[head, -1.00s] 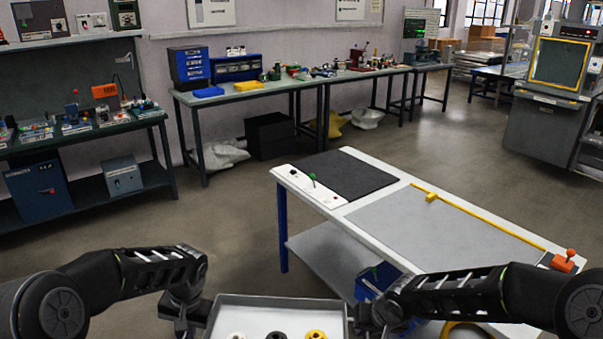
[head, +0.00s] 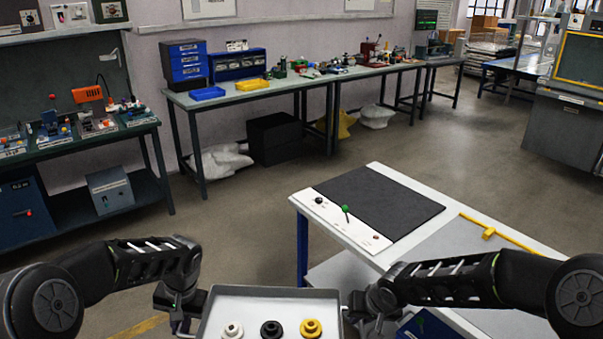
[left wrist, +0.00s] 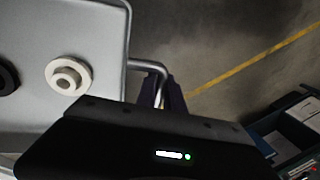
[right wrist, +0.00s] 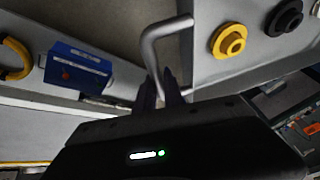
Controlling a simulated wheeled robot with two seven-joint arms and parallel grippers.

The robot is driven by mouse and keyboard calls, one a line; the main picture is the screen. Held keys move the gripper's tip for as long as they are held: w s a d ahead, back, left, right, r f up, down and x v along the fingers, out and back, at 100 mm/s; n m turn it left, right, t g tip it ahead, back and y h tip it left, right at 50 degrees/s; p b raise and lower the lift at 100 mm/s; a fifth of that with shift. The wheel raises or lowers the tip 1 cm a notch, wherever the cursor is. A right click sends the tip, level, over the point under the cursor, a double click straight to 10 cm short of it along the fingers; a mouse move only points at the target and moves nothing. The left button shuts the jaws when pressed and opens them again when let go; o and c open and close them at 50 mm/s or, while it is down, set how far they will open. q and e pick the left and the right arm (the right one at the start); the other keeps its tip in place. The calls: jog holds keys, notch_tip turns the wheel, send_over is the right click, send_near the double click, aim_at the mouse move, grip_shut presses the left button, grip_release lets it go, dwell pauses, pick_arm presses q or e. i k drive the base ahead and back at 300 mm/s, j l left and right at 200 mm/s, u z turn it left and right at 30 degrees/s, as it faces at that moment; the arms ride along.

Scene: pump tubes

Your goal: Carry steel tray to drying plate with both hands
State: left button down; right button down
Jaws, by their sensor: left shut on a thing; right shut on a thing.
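The steel tray (head: 285,292) is at the bottom of the head view and looks roughly level. It carries a white ring-shaped part (head: 232,331), a black one (head: 271,330) and a yellow one (head: 311,328). My left gripper (head: 184,326) is shut on the tray's left handle (left wrist: 150,64). My right gripper (head: 364,326) is shut on its right handle (right wrist: 152,38). The handles are mostly hidden by the grippers in the head view. The dark flat plate (head: 375,197), apparently the drying plate, lies bare on the white bench, beyond the tray and to its right.
A white strip with a green-topped lever (head: 346,209) borders the plate's near-left side. Workbenches (head: 262,92) stand along the wall. Open floor (head: 235,230) lies left of the white bench.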

aim_at(373, 198)
jog(key=i, duration=2.95)
jog(key=z, duration=1.7)
